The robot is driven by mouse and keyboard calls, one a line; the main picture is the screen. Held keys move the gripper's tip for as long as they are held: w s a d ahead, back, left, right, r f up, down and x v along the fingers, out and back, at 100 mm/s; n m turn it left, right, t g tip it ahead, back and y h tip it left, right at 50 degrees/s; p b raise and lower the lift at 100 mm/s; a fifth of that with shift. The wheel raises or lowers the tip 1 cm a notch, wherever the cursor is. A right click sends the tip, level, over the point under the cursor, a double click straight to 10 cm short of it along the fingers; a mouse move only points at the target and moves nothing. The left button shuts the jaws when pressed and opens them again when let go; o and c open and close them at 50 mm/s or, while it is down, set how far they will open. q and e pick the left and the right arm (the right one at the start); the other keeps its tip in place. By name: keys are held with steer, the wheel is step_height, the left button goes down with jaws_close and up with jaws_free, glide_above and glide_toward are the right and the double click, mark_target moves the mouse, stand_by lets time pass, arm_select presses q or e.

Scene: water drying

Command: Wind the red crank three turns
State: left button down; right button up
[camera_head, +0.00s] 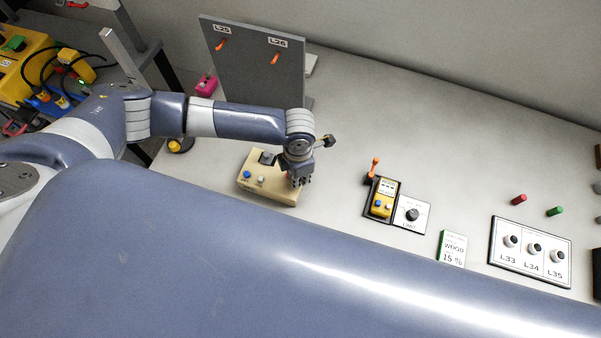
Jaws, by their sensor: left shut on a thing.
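A beige box (252,186) with a blue button, a pale button and a dark grey part on top lies on the bench, left of centre. My left gripper (299,183) points down at the right end of this box. Its fingers are shut on a small part there, which seems to be the red crank. The fingers and wrist hide that part, so I cannot make out its shape or how far it is turned. My right gripper is not in view.
A grey panel (252,62) with two orange levers stands behind my left arm. Right of the box lie a yellow meter (383,197) with an orange handle, a LIMIT dial (411,215), a WOOD 15 % card (453,248) and a three-knob plate (530,273).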

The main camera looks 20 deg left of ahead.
arm_select(q)
steer(key=shift+s+a+m+b, duration=0.2)
steer(key=shift+m+b, duration=0.8)
steer(key=shift+m, duration=0.1)
steer(key=shift+s+a+m+b, duration=0.15)
steer(key=shift+a+m+b, duration=0.05)
steer(key=shift+m+b, duration=0.85)
steer(key=shift+s+a+m+b, duration=0.15)
steer(key=shift+m+b, duration=0.35)
steer(key=shift+m, duration=0.15)
steer(key=shift+s, duration=0.15)
steer(key=shift+m, duration=0.3)
steer(key=c, duration=1.6)
jaws_free()
steer(key=shift+r, duration=3.75)
